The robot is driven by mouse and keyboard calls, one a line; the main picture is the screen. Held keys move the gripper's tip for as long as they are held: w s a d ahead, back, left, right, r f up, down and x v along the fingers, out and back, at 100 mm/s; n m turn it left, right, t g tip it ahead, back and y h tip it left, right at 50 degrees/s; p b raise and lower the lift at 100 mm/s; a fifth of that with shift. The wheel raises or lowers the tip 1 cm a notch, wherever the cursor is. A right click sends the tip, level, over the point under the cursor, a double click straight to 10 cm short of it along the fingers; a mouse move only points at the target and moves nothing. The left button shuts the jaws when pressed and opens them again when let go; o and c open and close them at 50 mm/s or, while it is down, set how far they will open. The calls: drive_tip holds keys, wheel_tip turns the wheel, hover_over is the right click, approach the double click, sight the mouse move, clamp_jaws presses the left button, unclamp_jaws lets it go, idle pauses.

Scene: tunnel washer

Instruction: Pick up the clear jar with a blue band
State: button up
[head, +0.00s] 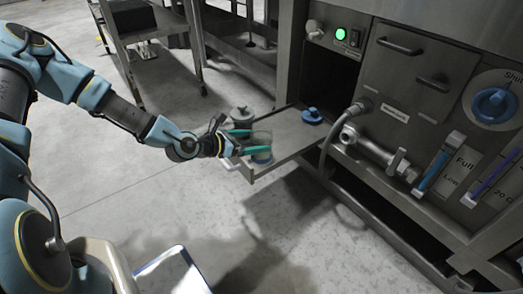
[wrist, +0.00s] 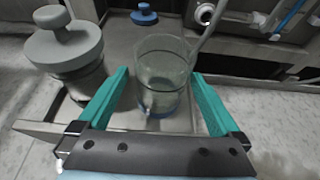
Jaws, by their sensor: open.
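The clear jar with a blue band (wrist: 163,75) stands upright on a grey pull-out shelf (head: 285,150). Its blue band shows low on the jar. It also shows in the head view (head: 262,154), partly hidden by my gripper. My gripper (wrist: 162,82) is open, with one teal finger on each side of the jar. In the head view my gripper (head: 252,143) reaches in from the left at jar height. I cannot tell whether either finger touches the jar.
A grey-lidded jar (wrist: 68,50) stands close to the left of my gripper. A blue knob-like lid (head: 312,116) lies farther back on the shelf. The washer's panel with a hose (head: 332,130) and pipe (head: 375,155) stands to the right. A cart (head: 150,40) stands behind on open floor.

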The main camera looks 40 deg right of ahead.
drive_tip(key=shift+r+b+x, duration=0.15)
drive_tip(key=shift+b+x, duration=0.45)
drive_tip(key=shift+x, duration=0.9)
drive_tip(key=shift+r+b+x, duration=0.15)
drive_tip(key=shift+b+x, duration=0.4)
drive_tip(key=shift+x, duration=0.95)
drive_tip(key=shift+s+d, duration=0.1)
drive_tip(key=shift+s, duration=0.05)
